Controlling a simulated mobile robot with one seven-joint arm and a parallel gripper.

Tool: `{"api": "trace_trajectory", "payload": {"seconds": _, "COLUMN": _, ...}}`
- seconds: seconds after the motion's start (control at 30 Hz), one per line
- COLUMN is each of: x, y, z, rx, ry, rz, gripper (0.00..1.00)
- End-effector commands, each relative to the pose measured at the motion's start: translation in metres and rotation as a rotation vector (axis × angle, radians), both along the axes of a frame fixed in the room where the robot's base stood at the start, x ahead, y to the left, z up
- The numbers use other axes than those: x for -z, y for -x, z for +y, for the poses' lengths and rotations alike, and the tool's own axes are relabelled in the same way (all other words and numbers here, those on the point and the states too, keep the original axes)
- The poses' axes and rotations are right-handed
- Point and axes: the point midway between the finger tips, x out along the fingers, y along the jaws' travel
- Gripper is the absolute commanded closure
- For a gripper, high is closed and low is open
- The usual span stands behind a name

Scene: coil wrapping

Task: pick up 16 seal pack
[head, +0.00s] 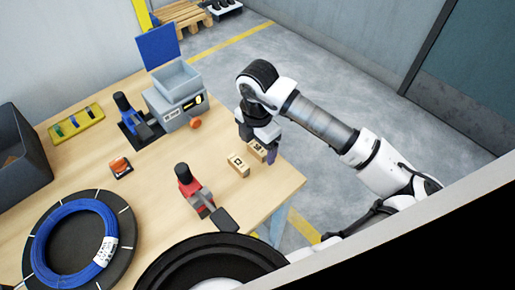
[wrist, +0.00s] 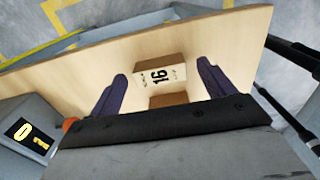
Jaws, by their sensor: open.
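The 16 seal pack (wrist: 160,74) is a small tan box with a black "16" on its label, seen on the table in the wrist view. In the head view, it appears to be the small box (head: 256,150) beside my fingers, partly covered by them. My gripper (wrist: 160,88) is open, with its dark purple fingers on either side of the pack in the picture. I cannot tell how high they are above it. My gripper also shows in the head view (head: 265,151), pointing down near the table's right edge.
A second tan box (head: 238,166) stands close to its left; a brown box face (wrist: 168,99) shows near my palm.

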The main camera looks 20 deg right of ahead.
Motion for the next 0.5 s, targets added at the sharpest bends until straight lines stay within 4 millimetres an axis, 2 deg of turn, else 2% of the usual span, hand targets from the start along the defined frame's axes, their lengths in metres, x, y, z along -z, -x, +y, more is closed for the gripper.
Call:
{"api": "trace_trajectory", "payload": {"seconds": 0.07, "x": -0.0001, "y": 0.0, "z": -0.0001, "rx": 0.0, "ry": 0.0, "rz": 0.0, "gripper": 0.26}}
{"api": "trace_trajectory", "payload": {"seconds": 0.4, "x": -0.0004, "y": 0.0, "z": -0.0002, "rx": 0.001, "ry": 0.0, "rz": 0.0, "gripper": 0.7}}
{"api": "trace_trajectory", "payload": {"seconds": 0.5, "x": -0.0007, "y": 0.0, "z": -0.0002, "rx": 0.001, "ry": 0.0, "rz": 0.0, "gripper": 0.7}}
